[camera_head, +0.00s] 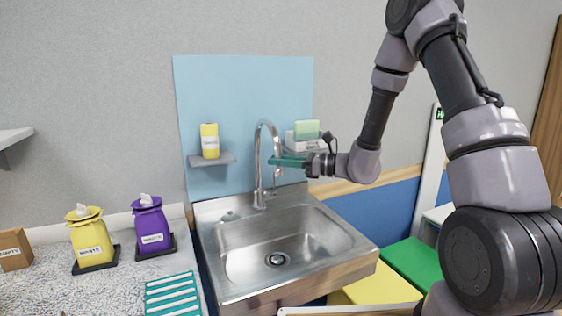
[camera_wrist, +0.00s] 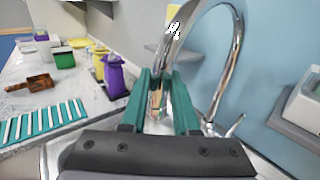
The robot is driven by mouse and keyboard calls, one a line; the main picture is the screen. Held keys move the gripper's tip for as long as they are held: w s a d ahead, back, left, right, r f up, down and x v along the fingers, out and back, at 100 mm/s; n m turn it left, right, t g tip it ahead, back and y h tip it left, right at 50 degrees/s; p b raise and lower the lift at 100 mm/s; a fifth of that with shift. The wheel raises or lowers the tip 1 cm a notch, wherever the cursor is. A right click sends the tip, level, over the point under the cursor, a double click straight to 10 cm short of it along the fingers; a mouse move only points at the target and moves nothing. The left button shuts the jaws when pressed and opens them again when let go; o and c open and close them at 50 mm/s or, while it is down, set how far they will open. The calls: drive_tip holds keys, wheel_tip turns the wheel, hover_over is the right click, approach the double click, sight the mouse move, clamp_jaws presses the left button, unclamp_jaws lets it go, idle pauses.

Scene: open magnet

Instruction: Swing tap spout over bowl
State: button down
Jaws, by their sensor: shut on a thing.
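The chrome tap (camera_head: 257,160) rises at the back of the steel sink, with a tall curved neck. Its spout end (camera_wrist: 157,103) is between the teal fingers of my gripper (camera_head: 288,162). My gripper is shut on the spout; its fingers also show in the wrist view (camera_wrist: 160,100). The spout hangs over the right back part of the sink bowl (camera_head: 275,244), in front of the wall panel. The bowl is empty, with a round drain (camera_head: 277,259) in its floor.
A small shelf with a yellow bottle (camera_head: 209,141) is left of the tap. A box with a green sponge (camera_head: 306,130) is behind my gripper. Yellow (camera_head: 90,240) and purple (camera_head: 151,226) bags and a teal striped rack (camera_head: 172,295) are on the left counter.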

drive_tip(key=c, duration=0.9)
unclamp_jaws()
drive_tip(key=shift+c, duration=0.2)
drive_tip(key=v, duration=1)
drive_tip(key=shift+s+d, duration=0.15)
drive_tip(key=shift+d, duration=0.2)
